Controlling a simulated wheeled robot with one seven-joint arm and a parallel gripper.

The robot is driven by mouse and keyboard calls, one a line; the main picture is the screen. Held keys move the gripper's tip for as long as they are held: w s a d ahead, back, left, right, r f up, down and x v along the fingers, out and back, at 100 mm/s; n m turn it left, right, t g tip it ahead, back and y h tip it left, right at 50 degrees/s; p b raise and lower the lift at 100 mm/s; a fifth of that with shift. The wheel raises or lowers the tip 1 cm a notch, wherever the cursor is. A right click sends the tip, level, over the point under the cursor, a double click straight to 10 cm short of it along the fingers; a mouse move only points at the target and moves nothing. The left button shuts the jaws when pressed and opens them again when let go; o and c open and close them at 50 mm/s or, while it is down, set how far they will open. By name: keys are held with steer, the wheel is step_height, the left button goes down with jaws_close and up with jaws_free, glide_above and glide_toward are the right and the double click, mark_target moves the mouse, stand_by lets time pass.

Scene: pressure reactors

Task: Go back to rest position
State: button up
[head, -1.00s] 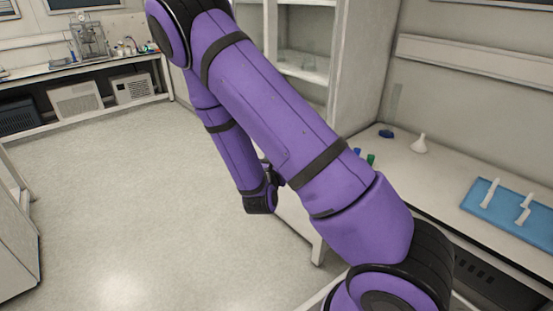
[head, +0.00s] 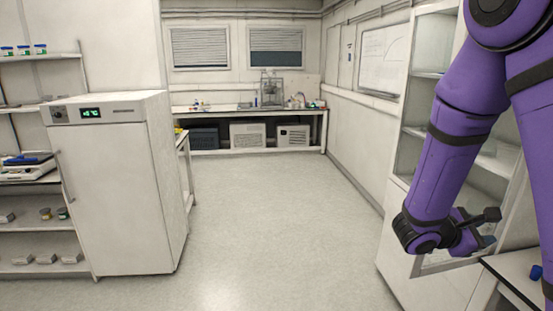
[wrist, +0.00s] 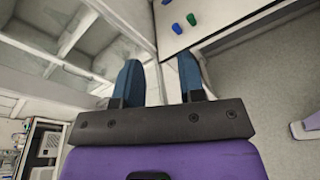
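My purple arm hangs at the right side of the head view, with its upper part cut off by the frame edge. My gripper (head: 490,228) is at its lower end, in front of the glass-fronted cabinet and above the near end of the right-hand bench. In the wrist view my gripper (wrist: 158,72) shows two blue fingers set apart with nothing between them. It is open and empty.
A white cabinet (head: 408,225) stands behind my arm. The bench (wrist: 210,18) beside it carries small blue and green pieces (wrist: 191,19). A white incubator (head: 115,195) stands at left. A back bench (head: 215,111) holds glassware. The middle floor is clear.

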steer(key=s+a+r+m+g+y, duration=0.35)
steer(key=s+r+m+y, duration=0.35)
steer(key=s+m, duration=0.3)
steer(key=s+a+r+m+t+y, duration=0.4)
steer(key=s+a+r+t+y, duration=0.3)
steer(key=a, duration=0.5)
step_height(320, 180, up, 2)
steer(key=shift+s+a+r+y, duration=0.15)
steer(key=shift+s+a+y, duration=0.1)
steer(key=shift+s+y, duration=0.5)
